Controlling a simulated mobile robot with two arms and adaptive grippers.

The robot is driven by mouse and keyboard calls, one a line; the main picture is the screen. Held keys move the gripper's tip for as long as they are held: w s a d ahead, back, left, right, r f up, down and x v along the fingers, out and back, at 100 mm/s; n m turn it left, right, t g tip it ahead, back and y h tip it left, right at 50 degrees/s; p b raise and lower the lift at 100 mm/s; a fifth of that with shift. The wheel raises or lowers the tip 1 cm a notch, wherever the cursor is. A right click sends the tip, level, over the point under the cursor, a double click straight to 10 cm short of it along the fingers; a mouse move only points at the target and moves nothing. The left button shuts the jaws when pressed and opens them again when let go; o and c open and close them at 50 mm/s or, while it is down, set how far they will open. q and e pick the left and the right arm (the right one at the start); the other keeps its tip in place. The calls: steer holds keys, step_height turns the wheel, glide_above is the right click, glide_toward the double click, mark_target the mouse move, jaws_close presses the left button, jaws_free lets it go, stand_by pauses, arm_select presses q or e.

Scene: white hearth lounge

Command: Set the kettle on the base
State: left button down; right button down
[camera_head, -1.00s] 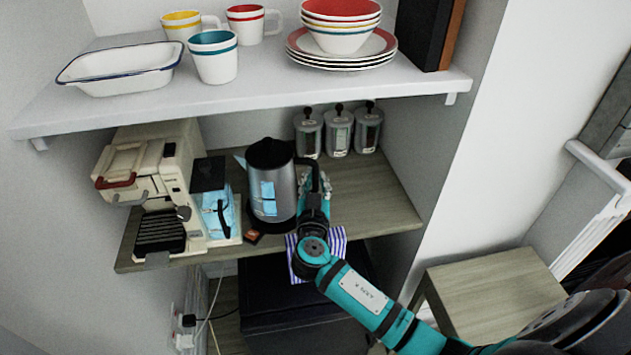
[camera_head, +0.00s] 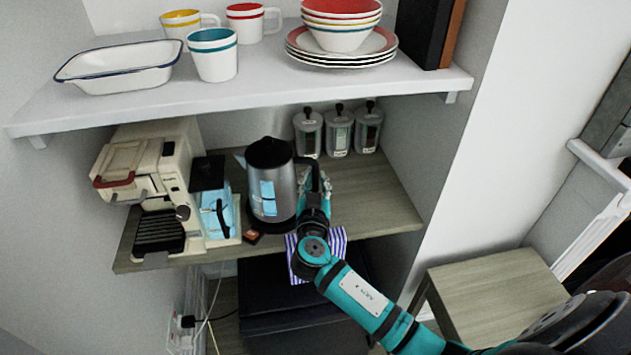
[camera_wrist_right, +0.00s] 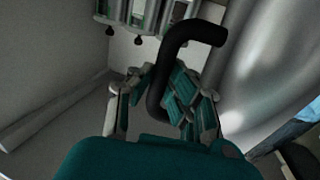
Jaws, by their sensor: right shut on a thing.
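The kettle (camera_head: 270,187) is silver with a black lid and a black handle. It stands upright on the wooden shelf, and its black base (camera_head: 271,226) shows as a dark rim under it. Whether the kettle is fully seated on the base, I cannot tell. My right gripper (camera_head: 318,190) is at the handle on the kettle's right side. In the right wrist view its fingers (camera_wrist_right: 165,100) are closed around the black handle (camera_wrist_right: 158,88), and the silver body (camera_wrist_right: 275,55) is beside them. My left gripper is not in view.
A striped cloth (camera_head: 335,242) hangs at the shelf's front edge. The upper shelf (camera_head: 250,88) holds crockery above. The wooden shelf (camera_head: 385,205) is clear at right.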

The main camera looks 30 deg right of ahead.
steer(key=shift+f+b, duration=0.4)
steer(key=shift+b, duration=0.45)
stand_by(0.6)
steer(key=c, duration=1.6)
jaws_free()
steer(key=shift+c, duration=0.2)
steer(key=shift+o, duration=0.2)
steer(key=shift+s+f, duration=0.1)
steer(key=shift+f, duration=0.25)
steer(key=shift+b+v, duration=0.55)
steer(key=shift+v, duration=2.2)
steer(key=b+v, duration=0.1)
steer(key=v, duration=0.4)
steer(key=shift+s+a+r+b, duration=0.15)
steer(key=shift+s+b, duration=0.05)
steer(key=shift+b, duration=0.1)
